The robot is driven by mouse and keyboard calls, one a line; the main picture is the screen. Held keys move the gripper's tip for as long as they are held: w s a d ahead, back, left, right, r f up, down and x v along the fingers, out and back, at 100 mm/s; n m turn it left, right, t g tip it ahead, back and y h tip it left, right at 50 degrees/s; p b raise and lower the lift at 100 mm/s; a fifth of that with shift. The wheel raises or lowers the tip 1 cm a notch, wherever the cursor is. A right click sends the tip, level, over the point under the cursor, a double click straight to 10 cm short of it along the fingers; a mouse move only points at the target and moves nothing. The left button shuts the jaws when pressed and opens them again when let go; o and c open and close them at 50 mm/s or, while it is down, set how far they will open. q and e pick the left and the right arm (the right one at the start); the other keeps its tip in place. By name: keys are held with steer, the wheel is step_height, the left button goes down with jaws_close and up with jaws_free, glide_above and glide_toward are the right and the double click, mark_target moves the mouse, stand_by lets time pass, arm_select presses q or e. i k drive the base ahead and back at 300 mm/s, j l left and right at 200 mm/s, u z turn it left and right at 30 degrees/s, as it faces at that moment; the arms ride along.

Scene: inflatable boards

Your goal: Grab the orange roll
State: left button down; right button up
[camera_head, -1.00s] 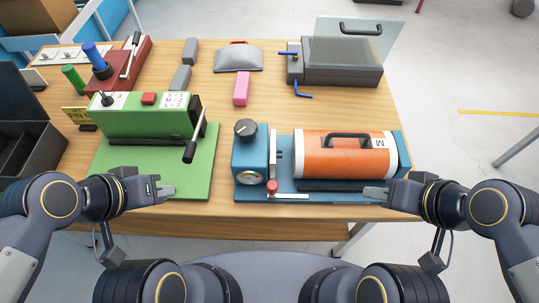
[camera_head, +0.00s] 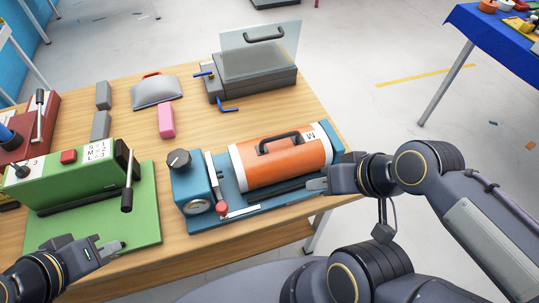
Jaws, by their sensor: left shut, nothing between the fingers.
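The orange roll (camera_head: 270,164) has white ends, a dark handle on top and a letter M label at its right end. It lies on the blue machine (camera_head: 201,182), which has a black knob and a round gauge. My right gripper (camera_head: 318,185) is at the machine's front right edge, just in front of the roll's right end; I cannot tell whether its jaws are parted. My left gripper (camera_head: 116,246) is shut and empty over the front edge of the green board, well left of the roll.
A green machine (camera_head: 80,175) with a black lever stands on the left. A pink block (camera_head: 166,120), a grey wedge (camera_head: 157,92) and a grey box with a clear lid (camera_head: 250,80) are behind. A blue-covered table (camera_head: 490,35) stands at far right. Bare wood (camera_head: 300,100) shows at the back right.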

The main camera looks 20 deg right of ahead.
mark_target(259, 163)
steer(key=k+j+u, duration=0.15)
steer(key=k+u, duration=0.3)
steer(key=k, duration=0.2)
steer(key=l+u, duration=0.4)
steer(key=k+l+u, duration=0.1)
steer(key=l+u, duration=0.3)
steer(key=k+l+u, duration=0.1)
steer(key=l+u, duration=0.3)
steer(key=k+l, duration=0.1)
steer(key=l, duration=0.15)
steer(key=k+l, duration=0.1)
steer(key=l, duration=0.15)
